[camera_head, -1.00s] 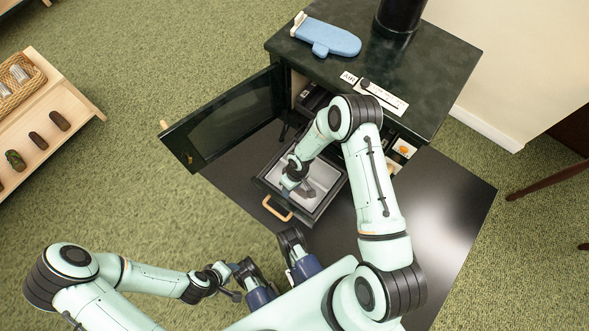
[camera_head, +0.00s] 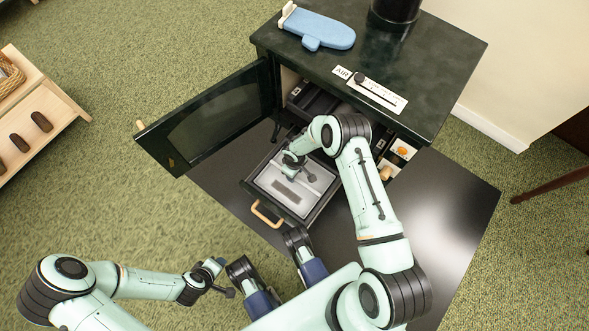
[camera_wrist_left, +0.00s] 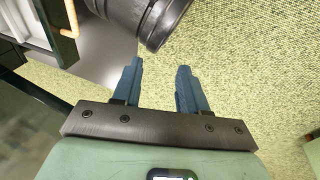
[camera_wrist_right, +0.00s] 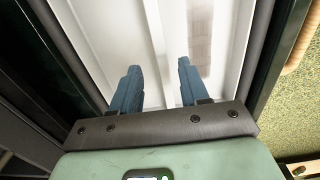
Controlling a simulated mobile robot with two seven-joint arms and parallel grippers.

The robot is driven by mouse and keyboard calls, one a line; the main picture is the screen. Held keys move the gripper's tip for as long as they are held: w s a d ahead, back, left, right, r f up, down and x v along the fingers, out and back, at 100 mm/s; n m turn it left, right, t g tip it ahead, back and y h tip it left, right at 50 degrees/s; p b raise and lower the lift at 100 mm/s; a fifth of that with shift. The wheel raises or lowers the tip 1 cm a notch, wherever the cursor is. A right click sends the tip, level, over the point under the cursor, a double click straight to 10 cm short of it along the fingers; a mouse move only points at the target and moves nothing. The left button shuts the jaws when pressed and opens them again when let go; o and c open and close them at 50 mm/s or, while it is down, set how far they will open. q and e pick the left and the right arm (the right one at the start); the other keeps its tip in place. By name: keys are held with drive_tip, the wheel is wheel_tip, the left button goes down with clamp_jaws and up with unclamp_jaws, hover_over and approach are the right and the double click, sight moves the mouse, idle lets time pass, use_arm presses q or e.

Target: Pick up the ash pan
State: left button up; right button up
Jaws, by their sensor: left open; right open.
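The ash pan is a dark-framed tray with a pale grey inside (camera_head: 306,192) and a wooden handle (camera_head: 267,213) at its front. It is pulled out of the dark stove below its opening. A brownish rectangular patch shows inside it. My right gripper (camera_head: 288,160) is over the far left part of the pan. In the right wrist view the open fingers (camera_wrist_right: 157,85) point into the pale inside with nothing between them; contact cannot be told. My left gripper (camera_head: 222,276) is low at the left, away from the pan, its fingers (camera_wrist_left: 158,82) open and empty.
The stove (camera_head: 440,62) has its glass door (camera_head: 215,125) swung open to the left of the pan. A blue mitt (camera_head: 318,28) lies on top. A black floor plate (camera_head: 450,200) is under the pan. A low wooden rack (camera_head: 60,105) stands at the left; carpet between is clear.

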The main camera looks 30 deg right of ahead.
drive_tip(key=f, duration=0.3)
drive_tip(key=f+b, duration=0.1)
drive_tip(key=shift+s+a+f, duration=0.1)
drive_tip(key=shift+s+f, duration=0.15)
drive_tip(key=shift+f, duration=0.05)
use_arm(q)
drive_tip(key=shift+w+a+f+t, duration=0.15)
drive_tip(key=shift+w+a+f, duration=0.15)
drive_tip(key=shift+w, duration=0.2)
drive_tip(key=shift+w+a+f+t, duration=0.2)
drive_tip(key=shift+w+f, duration=0.15)
drive_tip(key=shift+w, duration=0.15)
use_arm(e)
drive_tip(key=shift+r, duration=0.1)
clamp_jaws()
drive_tip(key=shift+r, duration=0.1)
